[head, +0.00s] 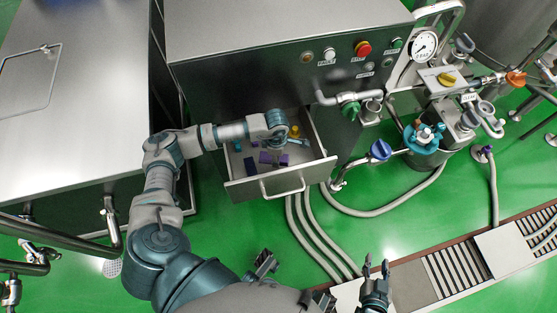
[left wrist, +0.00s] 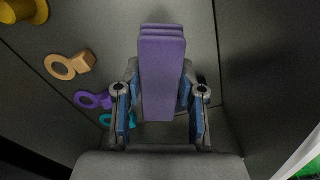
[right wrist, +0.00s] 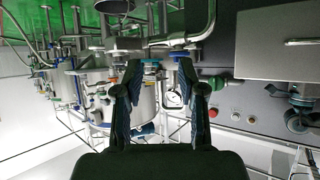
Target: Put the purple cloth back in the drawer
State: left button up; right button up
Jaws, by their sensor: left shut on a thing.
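The purple cloth (left wrist: 161,80), a folded block, stands between the fingers of my left gripper (left wrist: 160,95), which is shut on it. In the head view my left gripper (head: 281,146) reaches down into the open drawer (head: 284,187), and a purple patch (head: 284,160) shows just below its fingers. I cannot tell whether the cloth touches the drawer floor. My right gripper (head: 376,266) is open and empty, low over the floor area; its spread fingers also show in the right wrist view (right wrist: 160,75).
The drawer also holds a yellow piece (head: 295,131), a dark blue block (head: 251,165) and other small pieces. In the left wrist view an orange ring-ended piece (left wrist: 70,64) and a purple ring piece (left wrist: 93,100) lie left of the cloth. Hoses (head: 312,232) run below the drawer.

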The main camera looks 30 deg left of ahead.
pick_arm(q)
jog(key=shift+d+f, duration=0.15)
jog(key=shift+f, duration=0.35)
jog(key=shift+d+f, duration=0.15)
jog(key=shift+f, duration=0.35)
jog(key=shift+d+f+b, duration=0.15)
jog(key=shift+f+b, duration=0.15)
jog(key=shift+f, duration=0.35)
jog(key=shift+d+f+b, duration=0.15)
jog(key=shift+f+b, duration=0.1)
jog(key=shift+f, duration=0.65)
jog(key=shift+a, duration=0.3)
jog(key=o, duration=0.7)
jog(key=shift+a+f, duration=0.1)
jog(key=shift+a, duration=0.05)
jog(key=o, duration=0.4)
jog(key=shift+d, duration=0.2)
pick_arm(e)
jog(key=w+r+t, duration=0.2)
jog(key=r, duration=0.1)
jog(key=shift+w+a+t+y, duration=0.3)
jog(key=shift+a+t, duration=0.05)
jog(key=shift+t, duration=0.05)
pick_arm(q)
jog(key=shift+d, duration=0.1)
pick_arm(e)
jog(key=shift+d, duration=0.2)
